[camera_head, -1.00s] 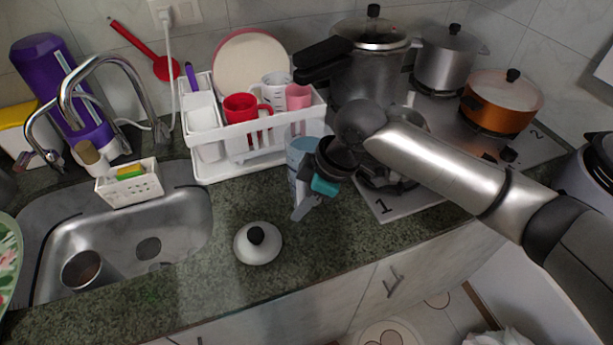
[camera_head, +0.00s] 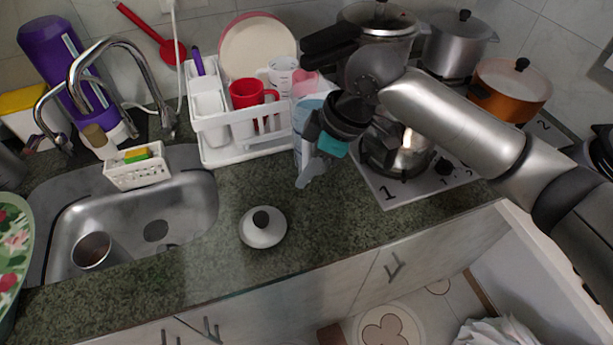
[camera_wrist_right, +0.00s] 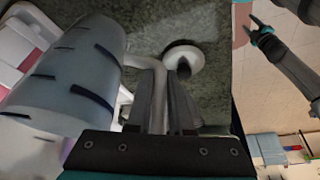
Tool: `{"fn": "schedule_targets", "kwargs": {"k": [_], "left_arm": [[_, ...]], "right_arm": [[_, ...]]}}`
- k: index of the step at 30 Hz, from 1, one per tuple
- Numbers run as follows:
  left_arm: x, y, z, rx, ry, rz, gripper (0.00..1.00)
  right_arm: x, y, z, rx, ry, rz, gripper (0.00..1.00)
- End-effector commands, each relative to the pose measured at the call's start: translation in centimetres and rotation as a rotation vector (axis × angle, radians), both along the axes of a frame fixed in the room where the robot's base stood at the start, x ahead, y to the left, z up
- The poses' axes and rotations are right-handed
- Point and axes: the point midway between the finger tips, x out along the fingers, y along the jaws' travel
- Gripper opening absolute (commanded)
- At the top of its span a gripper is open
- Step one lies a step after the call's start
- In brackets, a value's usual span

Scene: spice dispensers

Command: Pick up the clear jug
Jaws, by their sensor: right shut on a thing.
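The clear jug is a bluish, see-through cup with dark measuring marks. In the head view the jug (camera_head: 306,115) is partly hidden behind my right gripper (camera_head: 306,178), in front of the dish rack's right end. In the right wrist view the jug (camera_wrist_right: 72,75) fills the left side, with its handle reaching to my right gripper (camera_wrist_right: 168,95). The right fingers are shut on that handle. I cannot tell whether the base touches the counter. My left gripper (camera_wrist_right: 258,32) seems to show small at the wrist view's upper right; its opening is unclear.
A white dish rack (camera_head: 245,150) with a red mug (camera_head: 246,95) stands behind the jug. A white lid (camera_head: 263,232) lies on the counter in front. The stove (camera_head: 425,185) with pots is at right, the sink (camera_head: 185,205) at left. Counter around the lid is clear.

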Motion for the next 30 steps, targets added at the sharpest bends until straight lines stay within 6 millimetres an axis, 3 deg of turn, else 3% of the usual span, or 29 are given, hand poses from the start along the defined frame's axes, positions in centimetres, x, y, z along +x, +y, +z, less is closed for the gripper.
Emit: {"fn": "schedule_targets", "kwargs": {"k": [1,15,30], "left_arm": [[0.0,0.0,0.2,0.0,0.0,0.0,0.5],[0.0,-0.1,1.1,-0.001,0.0,-0.001,0.5],[0.0,-0.1,1.9,-0.001,0.0,-0.001,0.5]], "right_arm": [[0.2,0.2,1.1,0.007,-0.01,0.002,0.0],[0.2,0.2,6.9,0.006,-0.009,0.002,0.0],[0.1,0.1,11.9,0.006,-0.007,0.001,0.0]]}}
